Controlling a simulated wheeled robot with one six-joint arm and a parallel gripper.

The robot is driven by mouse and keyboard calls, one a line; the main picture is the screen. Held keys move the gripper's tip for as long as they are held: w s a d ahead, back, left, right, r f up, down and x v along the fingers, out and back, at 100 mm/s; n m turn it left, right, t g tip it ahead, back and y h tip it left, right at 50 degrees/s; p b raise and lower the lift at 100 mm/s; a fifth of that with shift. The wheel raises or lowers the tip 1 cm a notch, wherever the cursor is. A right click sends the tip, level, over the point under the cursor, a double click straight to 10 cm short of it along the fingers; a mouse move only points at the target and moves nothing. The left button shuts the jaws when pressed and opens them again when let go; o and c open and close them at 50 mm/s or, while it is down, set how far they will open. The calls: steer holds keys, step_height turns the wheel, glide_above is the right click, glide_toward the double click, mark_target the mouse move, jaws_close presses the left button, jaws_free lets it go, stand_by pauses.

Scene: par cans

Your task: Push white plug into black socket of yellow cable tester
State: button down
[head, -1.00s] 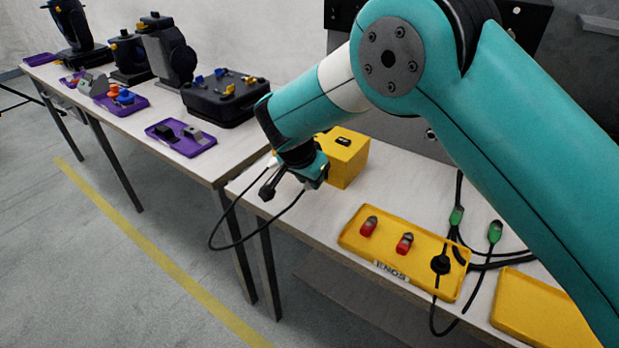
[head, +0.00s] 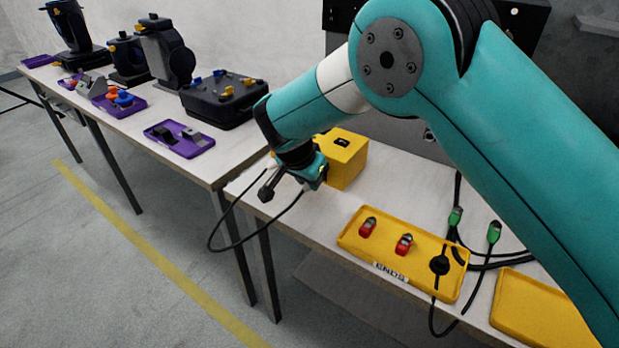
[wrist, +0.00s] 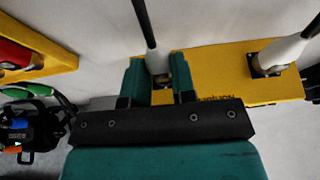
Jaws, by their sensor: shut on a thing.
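The yellow cable tester (head: 350,165) is a box at the back of the near table. A black socket (head: 343,142) shows on its top. My gripper (head: 315,178) is low at the tester's left front side. In the wrist view my gripper (wrist: 159,82) is shut on a white plug (wrist: 157,62) with a black cable. The plug's end is over the left part of the tester (wrist: 215,80), at a dark socket; I cannot tell how deep it sits. A second white plug (wrist: 280,52) stands at another black socket (wrist: 262,70) on the right.
A yellow tray (head: 385,257) with two red-and-grey pieces and a black connector lies right of the tester. Green-ended cables (head: 456,216) lie behind it. An empty yellow tray (head: 545,310) is at the right. A black cable loop (head: 235,246) hangs off the table's front edge.

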steer(key=shift+w+d, duration=0.4)
steer(key=shift+w, duration=0.15)
stand_by(0.9)
steer(key=c, duration=0.9)
jaws_free()
steer(key=shift+o, duration=0.2)
